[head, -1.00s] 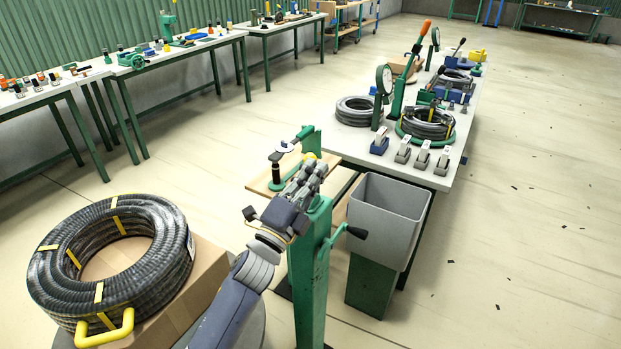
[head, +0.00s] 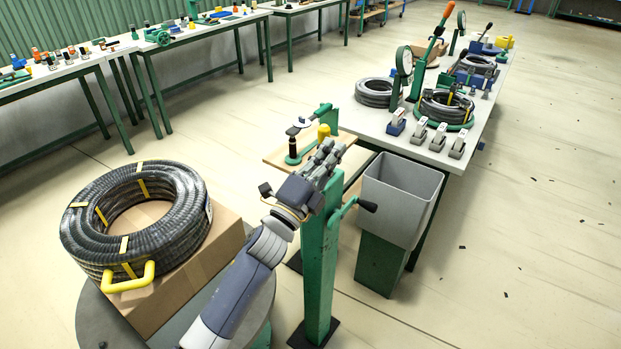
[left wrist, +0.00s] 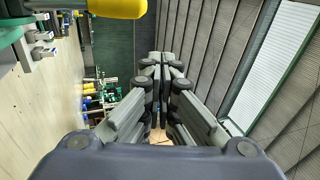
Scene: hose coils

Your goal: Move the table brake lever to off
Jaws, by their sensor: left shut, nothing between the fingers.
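A yellow knob (head: 323,132) stands just beyond my left gripper's fingers, near the top of a green post (head: 320,262). It is probably the brake lever's grip; its stem and any on/off marks are hidden. My left gripper (head: 328,150) is shut and empty, close beside the knob; whether they touch I cannot tell. In the left wrist view a yellow rounded handle (left wrist: 117,8) is at the top left, outside the shut fingers (left wrist: 160,78). A crank arm with a black knob (head: 367,205) sticks out right of the post. My right gripper is not in view.
A black hose coil (head: 187,225) lies on a cardboard box (head: 195,262) upon a grey round table (head: 262,300). A grey bin (head: 398,205) stands right of the post. A white bench (head: 455,150) bears gauges and smaller coils.

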